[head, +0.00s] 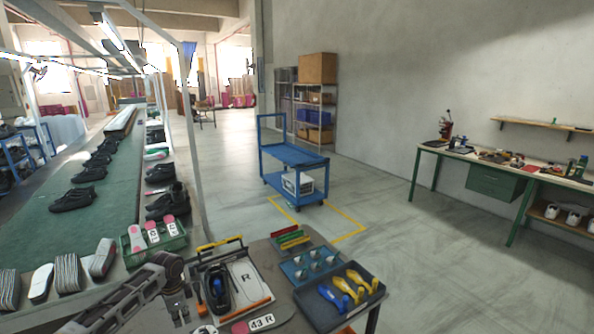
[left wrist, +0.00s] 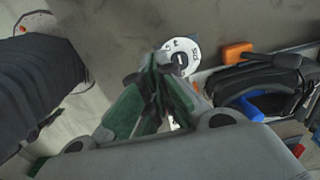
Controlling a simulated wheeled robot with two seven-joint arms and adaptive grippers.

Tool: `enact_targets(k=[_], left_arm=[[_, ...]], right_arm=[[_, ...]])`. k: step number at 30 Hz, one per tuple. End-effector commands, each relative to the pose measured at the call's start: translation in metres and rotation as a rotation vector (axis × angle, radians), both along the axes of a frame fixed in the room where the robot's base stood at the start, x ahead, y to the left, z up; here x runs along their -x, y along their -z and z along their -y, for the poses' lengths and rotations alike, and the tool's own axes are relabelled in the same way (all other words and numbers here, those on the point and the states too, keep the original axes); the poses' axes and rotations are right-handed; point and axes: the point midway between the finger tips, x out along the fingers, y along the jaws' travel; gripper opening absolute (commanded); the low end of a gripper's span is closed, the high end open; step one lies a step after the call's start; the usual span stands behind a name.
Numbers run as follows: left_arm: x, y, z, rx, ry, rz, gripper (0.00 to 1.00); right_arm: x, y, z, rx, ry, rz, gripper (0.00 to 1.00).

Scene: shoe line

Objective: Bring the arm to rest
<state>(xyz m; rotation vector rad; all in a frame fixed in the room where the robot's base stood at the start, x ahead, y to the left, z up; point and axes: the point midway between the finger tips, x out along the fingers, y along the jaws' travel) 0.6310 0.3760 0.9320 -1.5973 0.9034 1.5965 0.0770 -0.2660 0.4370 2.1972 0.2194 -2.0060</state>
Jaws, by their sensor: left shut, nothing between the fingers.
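My left arm comes in from the lower left of the head view and ends in my left gripper (head: 179,308), which points down over the left part of the near worktable (head: 262,255). The gripper is shut and empty. In the left wrist view its green-padded fingers (left wrist: 165,68) meet at the tips, above the grey tabletop. A white round disc with dark letters (left wrist: 183,50) shows just beyond the fingertips. A black shoe (left wrist: 268,82) with a blue part inside lies to the right of the fingers, apart from them. My right gripper is not in view.
The tray with the shoe and a white board marked R (head: 245,283) is close beside the gripper. A dark tray of yellow and blue tools (head: 330,311) stands further right. A shoe conveyor (head: 40,225) runs along the left. A blue cart (head: 292,155) stands on otherwise open floor.

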Motion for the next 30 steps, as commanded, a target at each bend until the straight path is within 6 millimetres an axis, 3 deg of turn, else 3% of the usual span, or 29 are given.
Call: enact_targets(k=[14,30], left_arm=[[0.027,0.026,0.053,0.017,0.022,0.005,0.00],[0.100,0.055,0.158,0.084,-0.010,0.052,0.00]], right_arm=[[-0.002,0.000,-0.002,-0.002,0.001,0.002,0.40],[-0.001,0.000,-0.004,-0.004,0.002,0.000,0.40]])
